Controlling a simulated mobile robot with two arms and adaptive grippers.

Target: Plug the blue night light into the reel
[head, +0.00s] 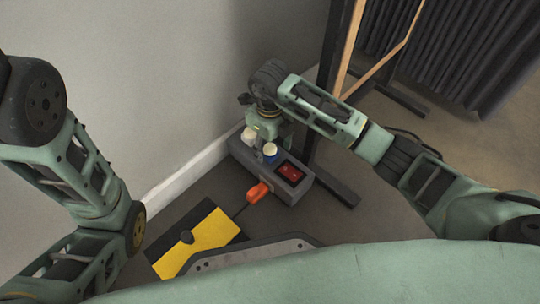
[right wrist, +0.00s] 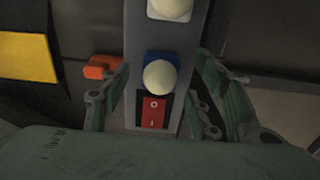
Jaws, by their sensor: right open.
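The blue night light (head: 270,150) has a blue base and a round cream top. It sits on the top face of the grey reel block (head: 240,151), between a white night light (head: 249,136) and a red switch (head: 290,172). My right gripper (head: 266,130) is above the block. In the right wrist view its open fingers (right wrist: 163,64) are on either side of the block, with the blue night light (right wrist: 158,75) between them and apart from both. The blue light's underside is hidden, so I cannot tell how deep it sits. My left arm shows, but its gripper does not.
An orange plug (head: 258,192) with a dark cord is at the block's near side. A yellow and black panel (head: 208,238) lies nearer on the floor. The wall's white skirting (head: 185,183) runs close on the left; a dark rack foot (head: 337,186) is on the right.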

